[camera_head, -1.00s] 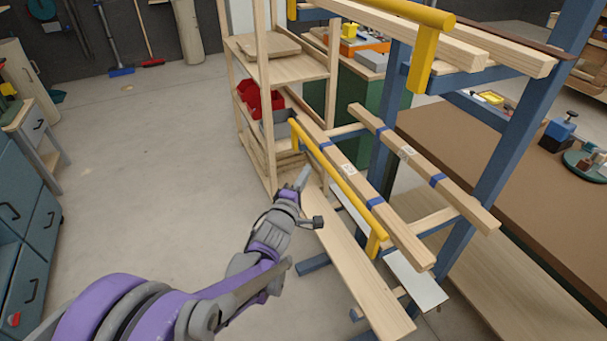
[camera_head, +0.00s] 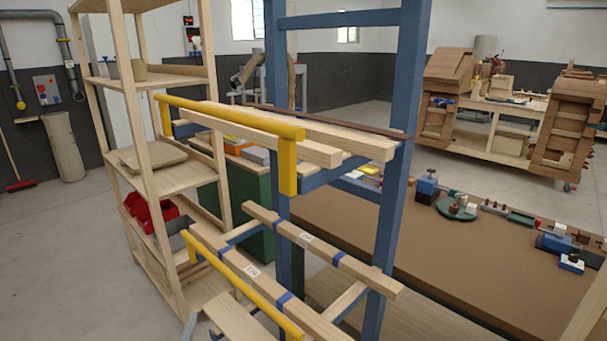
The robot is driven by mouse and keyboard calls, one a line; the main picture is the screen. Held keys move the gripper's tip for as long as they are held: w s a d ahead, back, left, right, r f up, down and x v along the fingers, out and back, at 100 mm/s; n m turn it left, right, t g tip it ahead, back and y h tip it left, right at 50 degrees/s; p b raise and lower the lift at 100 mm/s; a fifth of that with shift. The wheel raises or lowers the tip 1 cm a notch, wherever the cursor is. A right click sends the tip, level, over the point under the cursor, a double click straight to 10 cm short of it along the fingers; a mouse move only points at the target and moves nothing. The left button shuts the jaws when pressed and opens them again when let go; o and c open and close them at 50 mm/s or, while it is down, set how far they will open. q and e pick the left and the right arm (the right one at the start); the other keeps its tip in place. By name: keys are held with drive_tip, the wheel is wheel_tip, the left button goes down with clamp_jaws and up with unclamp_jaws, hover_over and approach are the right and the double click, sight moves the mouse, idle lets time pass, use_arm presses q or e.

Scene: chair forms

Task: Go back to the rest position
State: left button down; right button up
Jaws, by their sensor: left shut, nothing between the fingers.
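Only the grey tip of my left gripper (camera_head: 190,326) shows, at the bottom edge of the head view. It is shut and empty, in front of the lower part of the wooden shelf unit and left of the lower yellow rail. The rest of my left arm is out of the picture. My right gripper is not in view.
A blue rack (camera_head: 390,160) with an upper yellow rail (camera_head: 230,116), a lower yellow rail (camera_head: 240,285) and wooden beams stands close ahead. A wooden shelf unit (camera_head: 140,130) with red bins (camera_head: 150,215) is left of it. A brown-topped workbench (camera_head: 440,255) is at right. Bare floor (camera_head: 60,260) lies at left.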

use_arm(q)
drive_tip(key=s+d+f+m+g+h+p, duration=0.1)
drive_tip(key=s+d+f+m+g, duration=0.1)
drive_tip(key=s+m, duration=0.4)
drive_tip(key=s+d+f+m+g+p, duration=0.2)
drive_tip(key=s+d+m+g, duration=0.2)
drive_tip(key=s, duration=0.3)
drive_tip(key=s+d+f+m+g+h+p, duration=0.1)
drive_tip(key=s+d+f+m+g+p, duration=0.1)
drive_tip(key=s+m+g, duration=0.3)
drive_tip(key=s+d+m, duration=0.1)
drive_tip(key=m, duration=0.1)
drive_tip(key=shift+s+f+m+h, duration=0.2)
drive_tip(key=shift+s+m+h, duration=0.1)
drive_tip(key=shift+s, duration=0.1)
